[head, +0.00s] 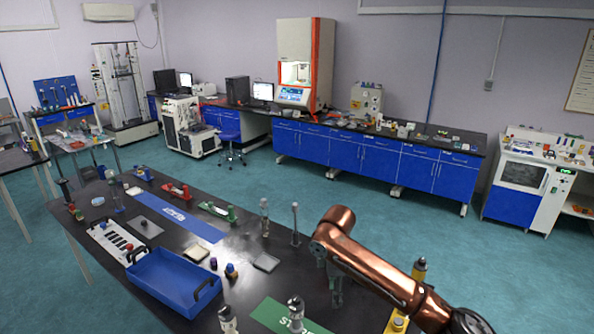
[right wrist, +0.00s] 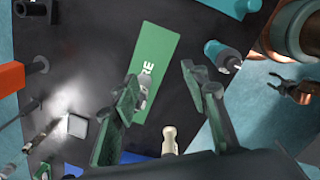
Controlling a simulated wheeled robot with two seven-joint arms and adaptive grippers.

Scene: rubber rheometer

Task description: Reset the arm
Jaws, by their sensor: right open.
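My right arm comes in from the lower right in the head view, copper coloured and bent at a high joint. Its right gripper (head: 335,288) hangs down over the black table, partly behind the arm. In the right wrist view the two green-padded fingers of this gripper (right wrist: 160,78) stand apart with nothing held between them. A green mat with white letters (right wrist: 158,60) lies below the fingers; it also shows in the head view (head: 268,312). A small dark claw (right wrist: 297,91), probably my left gripper, shows at the right of the wrist view; the head view does not show it.
A blue tray (head: 172,283) with dark handles stands on the table. Blue cabinets (head: 375,160) line the far wall, with open floor between.

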